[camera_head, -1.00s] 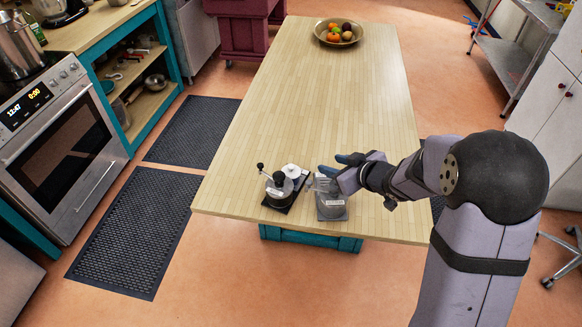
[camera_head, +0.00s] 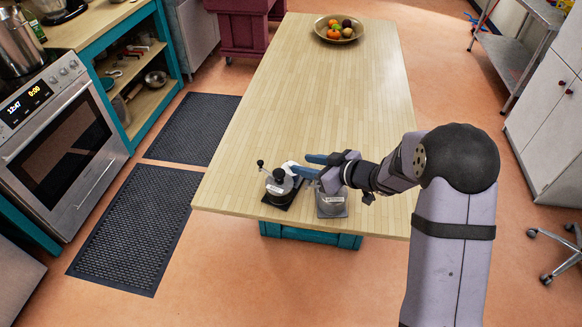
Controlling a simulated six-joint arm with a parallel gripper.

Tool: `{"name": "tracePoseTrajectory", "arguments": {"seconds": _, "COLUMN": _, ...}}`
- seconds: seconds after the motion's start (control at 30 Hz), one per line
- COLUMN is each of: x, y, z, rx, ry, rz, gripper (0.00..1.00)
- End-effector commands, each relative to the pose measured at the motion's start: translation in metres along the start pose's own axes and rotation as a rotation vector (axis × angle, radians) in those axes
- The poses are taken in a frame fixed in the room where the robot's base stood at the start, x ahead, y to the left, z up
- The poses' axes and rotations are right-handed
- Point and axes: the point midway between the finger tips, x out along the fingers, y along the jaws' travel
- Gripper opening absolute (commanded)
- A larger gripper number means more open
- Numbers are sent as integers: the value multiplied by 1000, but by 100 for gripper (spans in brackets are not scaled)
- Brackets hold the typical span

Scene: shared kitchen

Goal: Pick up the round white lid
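The round white lid (camera_head: 288,165) shows as a small white patch at the near end of the wooden table, just behind a grey device with a black lever (camera_head: 279,184). My gripper (camera_head: 301,164) reaches in from the right, its two blue fingers pointing left and spread apart. The fingertips are right at the lid's right side, and the near finger hides part of it. I cannot tell whether they touch the lid or whether it is between them. A grey labelled container (camera_head: 332,205) stands below my gripper, partly covered by it.
The wooden table (camera_head: 310,95) is clear through its middle. A bowl of fruit (camera_head: 339,35) sits at its far end. An oven (camera_head: 65,150) and dark floor mats (camera_head: 130,232) lie to the left.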

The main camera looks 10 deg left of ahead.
Motion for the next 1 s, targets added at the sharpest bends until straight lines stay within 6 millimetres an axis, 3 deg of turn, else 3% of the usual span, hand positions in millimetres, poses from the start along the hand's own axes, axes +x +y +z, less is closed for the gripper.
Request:
{"name": "tracePoseTrajectory", "arguments": {"seconds": 0.5, "x": 48, "y": -3, "z": 3, "rx": 0, "ry": -1, "rz": -2, "gripper": 37}}
{"name": "tracePoseTrajectory", "arguments": {"seconds": 0.8, "x": 50, "y": -2, "z": 3, "rx": 0, "ry": 0, "rz": 0, "gripper": 37}}
{"name": "tracePoseTrajectory", "arguments": {"seconds": 0.93, "x": 50, "y": -2, "z": 3, "rx": 0, "ry": -1, "rz": 0, "gripper": 5}}
{"name": "tracePoseTrajectory", "arguments": {"seconds": 1.0, "x": 50, "y": -2, "z": 3, "rx": 0, "ry": -1, "rz": 0, "gripper": 0}}
